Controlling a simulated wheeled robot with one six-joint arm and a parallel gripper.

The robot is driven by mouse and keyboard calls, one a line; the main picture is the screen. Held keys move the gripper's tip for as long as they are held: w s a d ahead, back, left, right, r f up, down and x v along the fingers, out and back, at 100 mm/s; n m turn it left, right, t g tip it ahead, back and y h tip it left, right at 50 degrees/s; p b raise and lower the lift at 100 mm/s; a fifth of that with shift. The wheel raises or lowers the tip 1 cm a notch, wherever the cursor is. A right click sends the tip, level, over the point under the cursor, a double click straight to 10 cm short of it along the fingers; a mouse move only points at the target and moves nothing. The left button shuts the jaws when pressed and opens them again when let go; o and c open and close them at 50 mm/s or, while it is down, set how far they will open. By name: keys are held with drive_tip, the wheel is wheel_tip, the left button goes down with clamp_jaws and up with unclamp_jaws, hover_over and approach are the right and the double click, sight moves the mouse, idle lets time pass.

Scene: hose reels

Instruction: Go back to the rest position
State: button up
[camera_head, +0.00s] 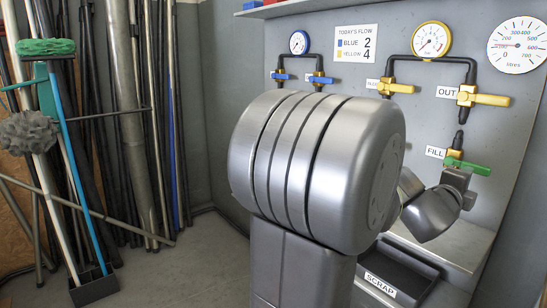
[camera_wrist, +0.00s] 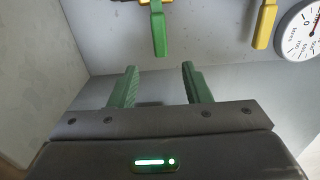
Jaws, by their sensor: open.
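My gripper (camera_head: 457,178) is at the right in the head view, just below the green handle (camera_head: 468,166) of the valve marked FILL. My arm hides part of the wall and bench there. In the wrist view my gripper (camera_wrist: 160,67) has its two green fingers spread apart with nothing between them. The green handle (camera_wrist: 158,32) hangs ahead of them, its lower end just beyond the gap between the fingertips. It looks clear of both fingers.
Yellow valve handles (camera_head: 490,100) and round gauges (camera_head: 431,40) are on the panel above. Blue handles (camera_head: 322,80) are further left. A black SCRAP tray (camera_head: 415,275) lies below my arm. Brooms and poles (camera_head: 130,110) lean at the left; some floor (camera_head: 190,265) is clear.

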sight(477, 167)
drive_tip(key=x, duration=1.2)
drive_tip(key=shift+r+p, duration=0.15)
drive_tip(key=shift+p, duration=0.15)
drive_tip(key=shift+s+r+n+p, duration=0.15)
drive_tip(key=shift+r+n+p, duration=0.2)
drive_tip(key=shift+n+p, duration=0.35)
drive_tip(key=shift+f, duration=0.1)
drive_tip(key=shift+a, duration=0.1)
